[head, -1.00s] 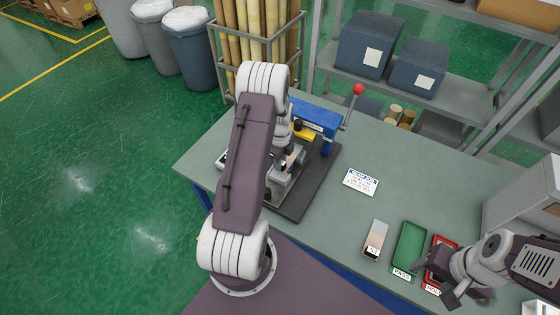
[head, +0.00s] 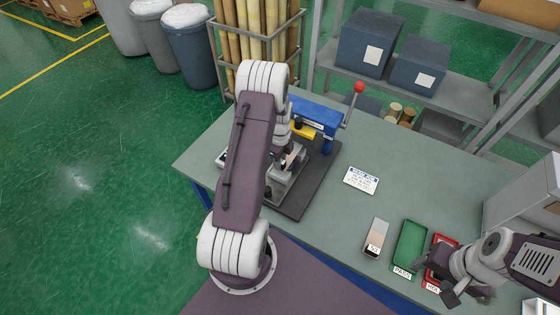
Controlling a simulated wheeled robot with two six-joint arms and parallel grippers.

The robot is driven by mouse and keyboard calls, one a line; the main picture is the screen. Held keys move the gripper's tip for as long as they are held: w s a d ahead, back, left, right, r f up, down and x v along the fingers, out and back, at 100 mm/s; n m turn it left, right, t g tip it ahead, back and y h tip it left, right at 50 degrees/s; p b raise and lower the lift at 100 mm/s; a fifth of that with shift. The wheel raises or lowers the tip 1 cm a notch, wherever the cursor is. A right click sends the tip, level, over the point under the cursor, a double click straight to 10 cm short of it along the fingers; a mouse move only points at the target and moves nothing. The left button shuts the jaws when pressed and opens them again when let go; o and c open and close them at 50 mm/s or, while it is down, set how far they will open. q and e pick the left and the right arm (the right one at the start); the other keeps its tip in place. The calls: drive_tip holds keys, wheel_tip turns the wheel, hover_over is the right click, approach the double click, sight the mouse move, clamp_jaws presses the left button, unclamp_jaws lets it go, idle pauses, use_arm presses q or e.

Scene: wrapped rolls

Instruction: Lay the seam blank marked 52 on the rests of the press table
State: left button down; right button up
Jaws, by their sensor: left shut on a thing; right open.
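My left gripper (head: 287,163) reaches down over the press table (head: 291,205) and is shut on a small pale blank (head: 293,154), mostly hidden by the gripper and my arm. Its number does not show. I cannot tell whether it touches the rests, which are largely hidden. The blue press (head: 316,113) with a yellow part and a red-knobbed lever stands just behind. Another blank (head: 377,234), tan and grey with a small number label too small to read surely, lies on the bench. My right gripper (head: 464,294) is open and empty at the lower right, above the red tray.
A green PASS tray (head: 398,266) and a red tray (head: 431,284) lie right of the loose blank. A printed card (head: 361,180) lies mid-bench. The bench (head: 420,180) is clear behind the trays. A grey box (head: 520,200) stands at the right edge.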

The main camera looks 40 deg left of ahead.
use_arm(q)
drive_tip(key=shift+f+b, duration=1.05)
drive_tip(key=shift+f, duration=0.35)
drive_tip(key=c, duration=1.2)
unclamp_jaws()
drive_tip(key=shift+r, duration=0.3)
wheel_tip(320, 180, up, 9)
drive_tip(key=shift+f+b, duration=0.2)
drive_tip(key=shift+b, duration=0.85)
